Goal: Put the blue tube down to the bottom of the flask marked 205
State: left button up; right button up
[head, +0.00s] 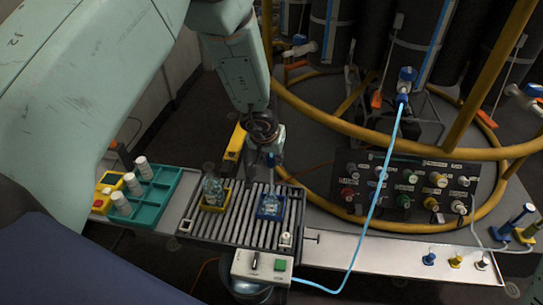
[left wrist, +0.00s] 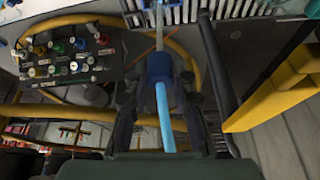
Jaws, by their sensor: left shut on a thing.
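My left gripper (head: 271,157) is shut on a blue collar (left wrist: 159,68) of the blue tube. In the left wrist view, light blue tube (left wrist: 165,120) runs from the collar towards the camera, and a thin pale length (left wrist: 159,40) points away from it. In the head view the gripper hangs just behind the flask in the blue holder (head: 270,208), above and apart from it. Another clear flask (head: 212,188) stands in a yellow holder (head: 213,206) to the left. I cannot read the number on either flask. My right gripper is not in view.
The flasks stand on a roller rack (head: 240,228). A teal tray (head: 155,195) with white-capped bottles is at left. A grey box with a green button (head: 262,266) sits in front. A light blue hose (head: 372,205) hangs before the knob panel (head: 405,188). A yellow rail curves behind.

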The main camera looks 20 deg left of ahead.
aim_at(271, 167)
pick_arm(q)
jog(key=shift+s+f+b, duration=0.1)
jog(key=shift+f+b, duration=1.7)
jog(key=shift+f, duration=0.05)
jog(key=shift+f+b, duration=1.9)
jog(key=shift+f, duration=0.5)
jog(key=o, duration=1)
jog(key=shift+o, duration=0.2)
